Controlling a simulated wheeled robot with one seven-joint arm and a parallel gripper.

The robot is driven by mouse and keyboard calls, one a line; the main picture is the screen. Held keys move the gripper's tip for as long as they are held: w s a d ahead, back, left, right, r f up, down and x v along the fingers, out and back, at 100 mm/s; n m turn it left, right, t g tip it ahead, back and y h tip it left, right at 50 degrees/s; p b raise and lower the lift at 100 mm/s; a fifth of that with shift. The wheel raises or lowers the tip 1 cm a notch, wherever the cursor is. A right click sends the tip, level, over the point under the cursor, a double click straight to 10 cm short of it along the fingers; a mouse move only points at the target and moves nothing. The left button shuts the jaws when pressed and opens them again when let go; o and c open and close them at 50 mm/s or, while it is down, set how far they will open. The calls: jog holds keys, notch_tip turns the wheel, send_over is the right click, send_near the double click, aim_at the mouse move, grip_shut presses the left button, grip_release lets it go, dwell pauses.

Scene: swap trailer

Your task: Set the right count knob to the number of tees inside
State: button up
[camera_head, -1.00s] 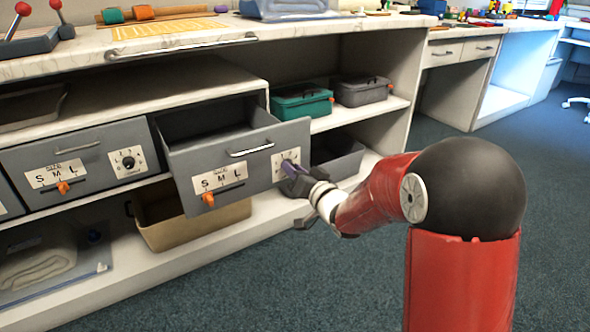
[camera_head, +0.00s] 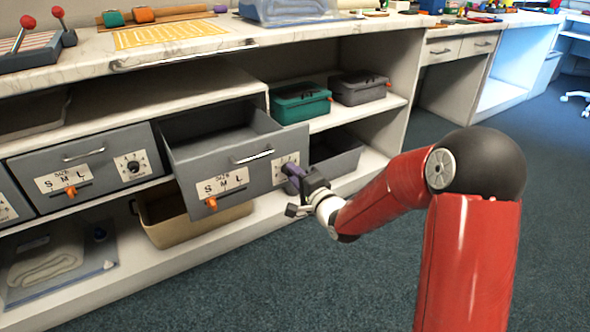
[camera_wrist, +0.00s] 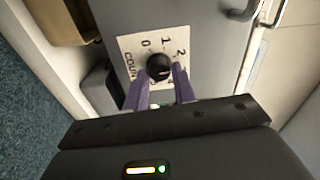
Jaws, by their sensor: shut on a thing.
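The right count knob (camera_wrist: 158,66) is black and round, on a white plate marked COUNT with numbers around it. It is on the front of the grey drawer (camera_head: 225,180), which is pulled open. My gripper (camera_wrist: 163,82) has its purple fingers on both sides of the knob and is shut on it. In the head view my gripper (camera_head: 293,172) covers most of this knob and plate. A pale mark on the knob's lower right is too small to read surely. The visible part of the drawer's inside looks bare; its near floor is hidden, and I see no tees.
A size slider (camera_head: 211,204) with an orange handle is on the same drawer, below its metal handle (camera_head: 253,156). A closed drawer (camera_head: 110,170) with another count knob (camera_head: 133,166) is to the left. A tan bin (camera_head: 190,228) sits below. The floor to the right is clear.

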jog(key=m+p, duration=0.3)
jog(key=m, duration=0.2)
jog(key=shift+f, duration=0.1)
dwell(0.4)
jog(key=o, duration=1)
jog(key=shift+c, duration=0.2)
jog(key=shift+s, duration=0.1)
jog(key=v, duration=0.7)
jog(key=shift+s+d, duration=0.2)
jog(key=shift+s, duration=0.1)
